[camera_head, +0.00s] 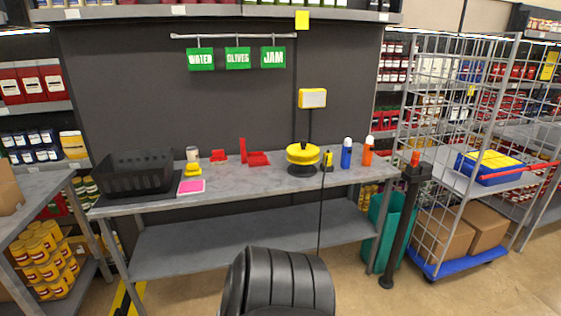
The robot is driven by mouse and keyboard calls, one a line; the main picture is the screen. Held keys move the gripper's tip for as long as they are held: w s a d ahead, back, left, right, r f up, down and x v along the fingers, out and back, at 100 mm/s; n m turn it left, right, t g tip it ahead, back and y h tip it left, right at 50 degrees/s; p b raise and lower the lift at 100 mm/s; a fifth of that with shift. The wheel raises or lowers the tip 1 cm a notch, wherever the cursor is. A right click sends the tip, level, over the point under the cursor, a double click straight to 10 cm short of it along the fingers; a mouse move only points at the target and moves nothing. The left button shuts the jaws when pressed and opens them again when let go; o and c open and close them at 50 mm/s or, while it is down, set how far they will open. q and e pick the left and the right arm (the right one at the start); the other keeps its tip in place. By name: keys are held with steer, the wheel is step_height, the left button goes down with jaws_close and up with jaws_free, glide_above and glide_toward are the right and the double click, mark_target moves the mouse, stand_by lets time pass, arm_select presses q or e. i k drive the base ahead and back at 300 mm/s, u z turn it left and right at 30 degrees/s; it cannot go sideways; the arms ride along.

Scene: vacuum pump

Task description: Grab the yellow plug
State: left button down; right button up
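A small yellow piece (328,159) stands on the grey table just right of the round yellow-topped black device (303,155). It looks like the yellow plug, but it is too small to make out in detail. A black cord (321,215) hangs from beside it over the table's front edge. Neither of my grippers shows in the head view.
The grey table (240,195) holds a black crate (135,175) at left, a pink-and-white pad (191,187), red parts (255,158), a blue bottle (346,154) and an orange bottle (368,151). A dark post (403,215) stands at the table's right end, before a wire cart (450,130).

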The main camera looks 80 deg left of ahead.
mark_target(328, 153)
steer(key=u, duration=2.2)
steer(key=i, duration=0.2)
steer(key=z, duration=0.85)
steer(key=i, duration=1.1)
steer(key=z, duration=0.65)
steer(key=i, duration=1.1)
steer(key=u, duration=0.25)
